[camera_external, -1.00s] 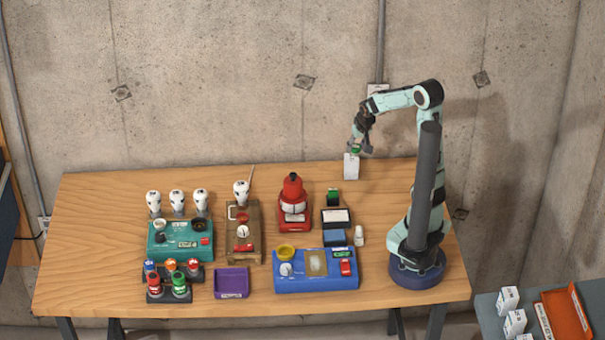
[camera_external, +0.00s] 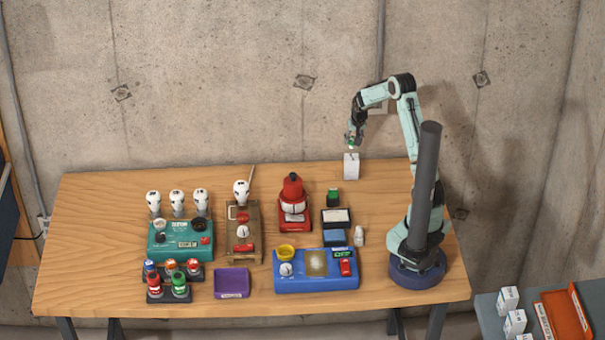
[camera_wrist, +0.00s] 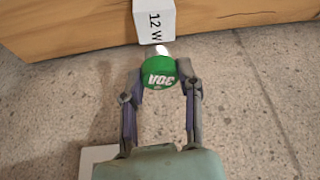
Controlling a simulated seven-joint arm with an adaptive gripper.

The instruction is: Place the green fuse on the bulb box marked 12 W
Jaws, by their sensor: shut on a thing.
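The white bulb box (camera_external: 351,168) stands upright near the back edge of the table. Its 12 W marking faces me in the wrist view, where the box (camera_wrist: 154,22) shows at the top. My gripper (camera_external: 352,143) is over the box in the external view. In the wrist view my gripper (camera_wrist: 160,80) is shut on the round green fuse (camera_wrist: 158,72), whose face carries white lettering. A pale end of the fuse shows beside the box's near end. The fuse looks very close to the box; I cannot tell whether they touch.
A black holder with a green-topped item (camera_external: 333,197) and a red device (camera_external: 293,205) stand nearer the front. A blue tester (camera_external: 316,283) is farther forward. The table around the box is clear.

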